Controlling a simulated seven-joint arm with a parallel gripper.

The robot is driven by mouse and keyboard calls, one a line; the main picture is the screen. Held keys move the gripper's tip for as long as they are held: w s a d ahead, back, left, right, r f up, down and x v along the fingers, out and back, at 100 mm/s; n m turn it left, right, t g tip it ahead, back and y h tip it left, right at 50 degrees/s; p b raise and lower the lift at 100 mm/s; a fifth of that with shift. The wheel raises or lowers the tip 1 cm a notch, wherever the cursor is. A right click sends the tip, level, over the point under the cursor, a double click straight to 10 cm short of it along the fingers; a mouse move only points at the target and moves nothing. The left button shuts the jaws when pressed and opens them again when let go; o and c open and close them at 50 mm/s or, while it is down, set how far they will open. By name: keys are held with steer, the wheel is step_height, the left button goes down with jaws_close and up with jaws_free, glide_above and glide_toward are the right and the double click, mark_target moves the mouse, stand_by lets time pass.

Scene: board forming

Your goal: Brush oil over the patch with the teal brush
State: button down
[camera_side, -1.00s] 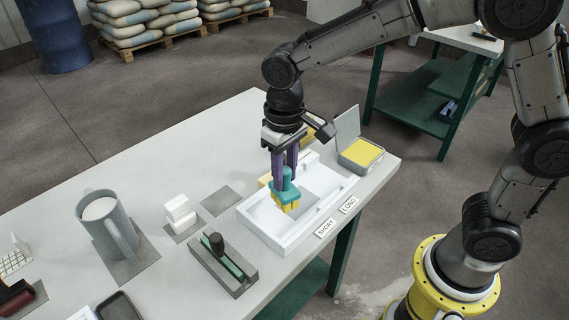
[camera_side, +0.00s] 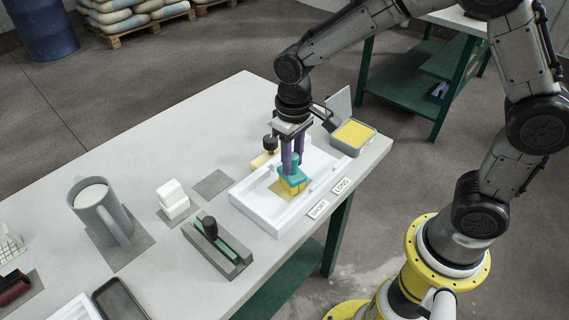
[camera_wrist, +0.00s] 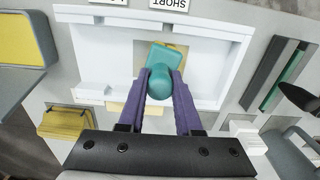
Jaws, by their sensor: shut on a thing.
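The teal brush (camera_side: 293,173) has a teal handle and yellow bristles. My gripper (camera_side: 292,160) is shut on its handle, with a purple finger on each side. The brush stands about upright inside the white frame (camera_side: 262,213), bristles down at the surface; I cannot tell whether they touch. A yellowish patch (camera_side: 279,188) shows just left of the bristles, partly hidden by the brush.
An open tin with a yellow pad (camera_side: 354,134) stands right of the frame. A yellow block with a black knob (camera_side: 264,160) is close behind. A grey holder with a green strip (camera_side: 218,248), white blocks (camera_side: 172,198) and a grey jug (camera_side: 98,208) stand left.

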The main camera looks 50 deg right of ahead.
steer(key=shift+d, duration=2.4)
steer(key=shift+a, duration=5)
steer(key=shift+w, duration=0.5)
steer(key=shift+d, duration=5)
steer(key=shift+a+r, duration=0.1)
steer(key=shift+a, duration=4.95)
step_height(320, 180, up, 8)
steer(key=shift+d, duration=0.15)
